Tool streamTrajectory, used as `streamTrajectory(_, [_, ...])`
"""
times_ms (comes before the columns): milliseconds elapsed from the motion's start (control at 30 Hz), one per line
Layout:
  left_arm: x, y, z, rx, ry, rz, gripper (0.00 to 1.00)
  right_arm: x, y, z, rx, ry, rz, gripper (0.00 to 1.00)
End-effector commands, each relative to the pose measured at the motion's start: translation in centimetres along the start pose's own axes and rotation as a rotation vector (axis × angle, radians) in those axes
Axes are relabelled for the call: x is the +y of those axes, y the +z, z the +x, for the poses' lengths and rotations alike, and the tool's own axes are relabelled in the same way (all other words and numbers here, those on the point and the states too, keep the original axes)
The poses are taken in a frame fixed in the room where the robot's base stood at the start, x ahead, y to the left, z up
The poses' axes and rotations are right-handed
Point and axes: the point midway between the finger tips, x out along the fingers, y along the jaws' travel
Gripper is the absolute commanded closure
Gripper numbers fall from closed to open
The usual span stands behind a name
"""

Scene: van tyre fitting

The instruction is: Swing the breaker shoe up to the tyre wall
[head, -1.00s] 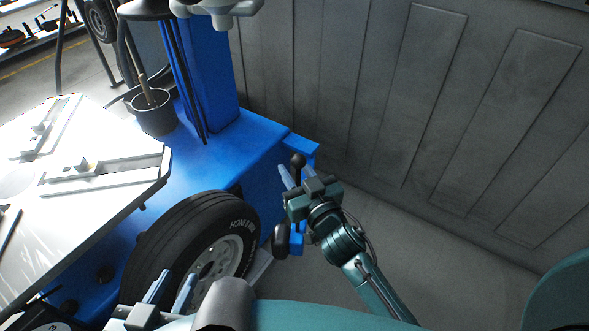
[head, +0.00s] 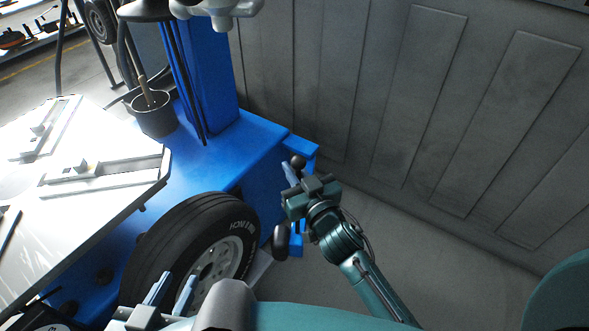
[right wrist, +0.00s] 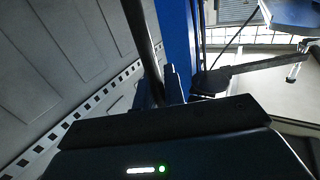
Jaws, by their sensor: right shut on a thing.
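The tyre (head: 190,235) stands upright on its white wheel against the side of the blue machine. A dark rounded piece, apparently the breaker shoe (head: 281,241), is just right of the tyre, with a gap between them. My right gripper (head: 292,177) is shut on the dark bar of the breaker arm, just below its black ball knob (head: 298,160). The bar (right wrist: 143,40) runs up from between the fingers in the right wrist view. My left gripper (head: 171,290) is open and empty at the bottom, in front of the tyre's lower part.
The blue tyre machine (head: 225,150) carries a white turntable (head: 100,205) with clamps at the left. A black pot (head: 154,116) with a brush stands on it. A grey panelled wall (head: 400,110) is behind, with bare floor in front of it.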

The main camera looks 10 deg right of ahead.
Motion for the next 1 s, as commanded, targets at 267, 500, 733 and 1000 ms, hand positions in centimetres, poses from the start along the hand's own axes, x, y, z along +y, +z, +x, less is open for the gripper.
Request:
streamTrajectory(267, [0.0, -0.1, 0.0, 0.002, 0.000, 0.000, 0.68, -0.4, 0.0, 0.2, 0.000, -0.001, 0.003, 1.00])
streamTrajectory(500, [-0.1, -0.4, -0.1, 0.008, -0.002, -0.003, 0.68, -1.4, -0.1, 0.9, 0.004, -0.006, 0.002, 1.00])
streamTrajectory(733, [-0.2, -0.3, -0.1, 0.007, -0.005, -0.002, 0.68, -1.5, -0.2, 0.9, 0.006, -0.006, 0.003, 0.82])
streamTrajectory(1000, [-0.2, -0.3, -0.1, 0.005, -0.005, -0.003, 0.68, -1.3, -0.1, 0.8, 0.003, -0.002, 0.002, 0.68])
